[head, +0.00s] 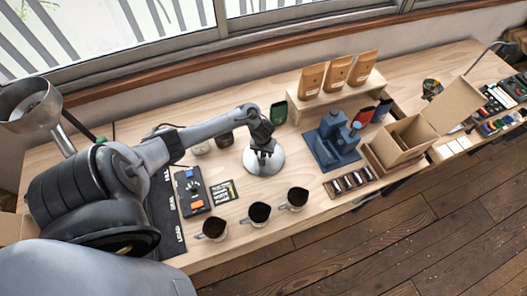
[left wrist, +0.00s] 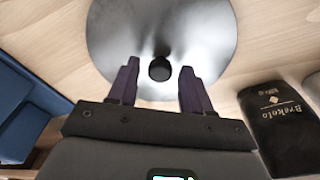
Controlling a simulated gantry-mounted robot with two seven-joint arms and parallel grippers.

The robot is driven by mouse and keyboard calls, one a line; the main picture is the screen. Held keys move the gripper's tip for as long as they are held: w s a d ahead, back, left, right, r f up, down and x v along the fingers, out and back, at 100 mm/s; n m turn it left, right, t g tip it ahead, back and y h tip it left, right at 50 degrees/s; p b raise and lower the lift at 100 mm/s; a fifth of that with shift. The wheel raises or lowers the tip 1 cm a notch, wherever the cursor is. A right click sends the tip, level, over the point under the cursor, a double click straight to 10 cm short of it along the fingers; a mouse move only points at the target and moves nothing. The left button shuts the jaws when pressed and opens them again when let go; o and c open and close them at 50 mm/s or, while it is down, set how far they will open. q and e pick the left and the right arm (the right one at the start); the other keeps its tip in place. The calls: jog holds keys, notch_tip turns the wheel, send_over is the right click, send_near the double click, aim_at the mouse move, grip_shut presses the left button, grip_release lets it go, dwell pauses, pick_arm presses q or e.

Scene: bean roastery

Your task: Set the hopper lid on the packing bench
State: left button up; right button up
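The hopper lid, a round shiny metal disc (head: 277,161), lies flat on the light wooden bench (head: 306,176). In the left wrist view the lid (left wrist: 205,35) fills the top middle, with a dark round knob (left wrist: 160,68) at its centre. My left gripper (head: 263,157) is over the lid. In the left wrist view its fingers (left wrist: 159,75) are open, one on each side of the knob with a gap on both sides. My right gripper is in neither view.
Cups of dark coffee (head: 260,212) stand along the front edge. A control box (head: 192,190) is left of the lid, and a blue device (head: 333,140) to its right. Brown bags (head: 337,72) stand on a riser behind. An open carton (head: 402,140) is farther right.

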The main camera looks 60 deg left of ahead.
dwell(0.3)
pick_arm(q)
jog(key=shift+r, duration=0.3)
notch_tip(320, 180, up, 11)
jog(key=d+p, duration=0.1)
jog(key=p, duration=0.4)
jog(key=s+d+m+t, duration=0.25)
jog(key=d+m, duration=0.45)
jog(key=d, duration=0.9)
jog(key=shift+s+d+r+m+h, duration=0.2)
jog(key=shift+s+d+r+m, duration=0.6)
jog(key=shift+s+d+r, duration=0.9)
jog(key=shift+s+d+r+m+h, duration=0.2)
jog(key=shift+s+d+r+m, duration=0.6)
jog(key=shift+s+d+r, duration=0.9)
jog(key=shift+s+d+r+m+h, duration=0.2)
jog(key=shift+s+d+r+m, duration=0.8)
jog(key=shift+s+r, duration=1.2)
jog(key=shift+w+d+r, duration=0.15)
jog(key=shift+w, duration=0.05)
